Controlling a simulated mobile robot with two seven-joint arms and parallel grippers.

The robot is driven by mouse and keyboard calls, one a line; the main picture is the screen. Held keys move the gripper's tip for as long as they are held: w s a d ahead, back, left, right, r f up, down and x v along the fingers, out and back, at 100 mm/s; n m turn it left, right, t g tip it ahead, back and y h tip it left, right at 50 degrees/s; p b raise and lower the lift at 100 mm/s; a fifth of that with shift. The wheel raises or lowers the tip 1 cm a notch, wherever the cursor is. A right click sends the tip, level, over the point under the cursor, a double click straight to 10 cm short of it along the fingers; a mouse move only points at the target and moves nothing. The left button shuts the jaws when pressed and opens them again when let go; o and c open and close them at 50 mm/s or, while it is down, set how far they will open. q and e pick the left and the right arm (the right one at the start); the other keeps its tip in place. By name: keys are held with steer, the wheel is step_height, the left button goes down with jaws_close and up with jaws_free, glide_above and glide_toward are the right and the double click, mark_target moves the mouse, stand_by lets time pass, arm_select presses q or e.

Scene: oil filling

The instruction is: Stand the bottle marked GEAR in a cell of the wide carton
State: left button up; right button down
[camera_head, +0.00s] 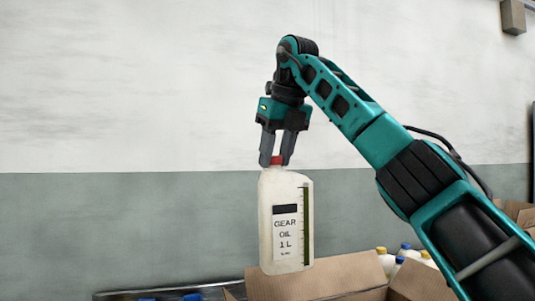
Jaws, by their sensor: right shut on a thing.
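The GEAR bottle (286,228) is white with a red cap, and its label reads GEAR OIL 1 L. It hangs upright in the air in the middle of the head view. My right gripper (278,161) is above it, pointing down, and is shut on the red cap. A cardboard carton (320,277) with raised flaps is at the bottom of the view, below and behind the bottle. Its cells are hidden. I cannot tell from this view whether it is the wide carton. My left gripper is not in view.
Several bottles with yellow and blue caps (405,248) show behind the carton flaps at the lower right. Another cardboard flap (512,208) is at the right edge. A dark edge with blue things (190,298) is at the bottom left.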

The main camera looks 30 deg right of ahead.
mark_target(279, 174)
step_height(279, 174, down, 7)
steer(key=shift+s+r, duration=0.1)
stand_by(0.4)
